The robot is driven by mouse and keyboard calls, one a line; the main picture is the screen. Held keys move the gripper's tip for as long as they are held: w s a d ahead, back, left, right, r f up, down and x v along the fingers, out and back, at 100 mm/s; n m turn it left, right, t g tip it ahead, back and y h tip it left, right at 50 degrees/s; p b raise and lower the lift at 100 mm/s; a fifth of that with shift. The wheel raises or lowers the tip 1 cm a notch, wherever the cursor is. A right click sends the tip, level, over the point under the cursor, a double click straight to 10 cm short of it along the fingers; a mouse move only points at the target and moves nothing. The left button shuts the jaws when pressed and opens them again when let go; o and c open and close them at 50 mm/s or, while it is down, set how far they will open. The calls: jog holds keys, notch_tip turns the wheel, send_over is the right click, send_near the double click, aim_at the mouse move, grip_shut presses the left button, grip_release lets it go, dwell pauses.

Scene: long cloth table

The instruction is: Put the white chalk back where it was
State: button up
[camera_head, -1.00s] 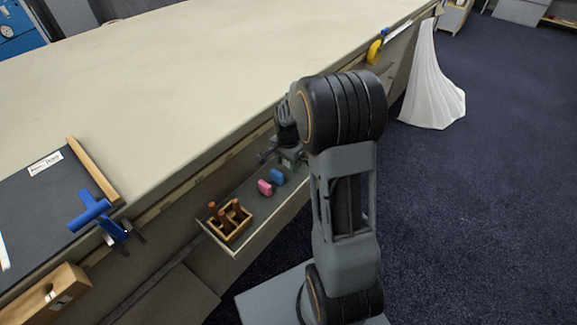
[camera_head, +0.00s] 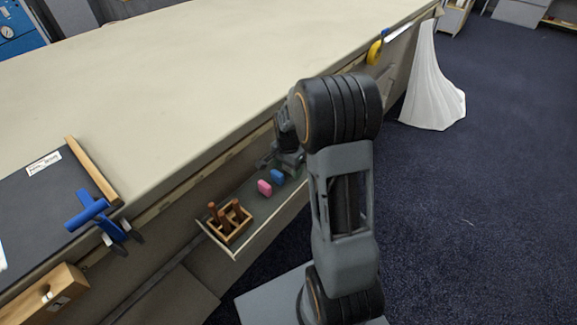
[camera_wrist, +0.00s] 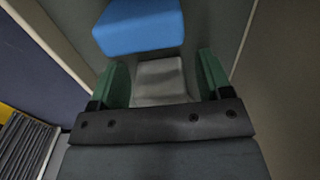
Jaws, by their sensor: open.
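The white chalk (camera_wrist: 161,80) is a pale block on the dark floor of the open drawer (camera_head: 240,243), seen in the wrist view. It lies between the two green fingers of my gripper (camera_wrist: 162,72), which are apart, one on each side of it. I cannot tell whether they touch it. The blue chalk (camera_wrist: 138,26) lies just beyond it. In the head view, my gripper (camera_head: 281,162) is low over the drawer's far part, by the blue chalk (camera_head: 278,177), and the white chalk is hidden. The pink chalk (camera_head: 264,188) is beside the blue one.
A wooden caddy (camera_head: 229,222) with brown-handled tools stands in the drawer's near end. The drawer's wall is close beside my gripper. The cloth table (camera_head: 190,90) rises above. A blue clamp (camera_head: 90,213) grips its edge at the left. A white cloth form (camera_head: 432,90) stands on the floor.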

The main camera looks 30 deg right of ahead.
notch_tip(320, 180, up, 12)
jog(key=p, duration=0.2)
jog(key=shift+f+p, duration=0.2)
jog(key=shift+p, duration=0.1)
jog(key=s+a+r+n+t, duration=0.1)
jog(key=s+a+r+n, duration=0.1)
jog(key=s+a+n, duration=0.2)
jog(key=s+a+r+n+t, duration=0.2)
jog(key=s+a+r+n, duration=0.1)
jog(key=s+n, duration=0.5)
jog(key=s+a, duration=0.1)
jog(key=s, duration=0.2)
jog(key=shift+s+a+n, duration=0.35)
jog(key=shift+n, duration=0.05)
notch_tip(320, 180, up, 16)
jog(key=p, duration=1.5)
jog(key=shift+s+a+r, duration=0.25)
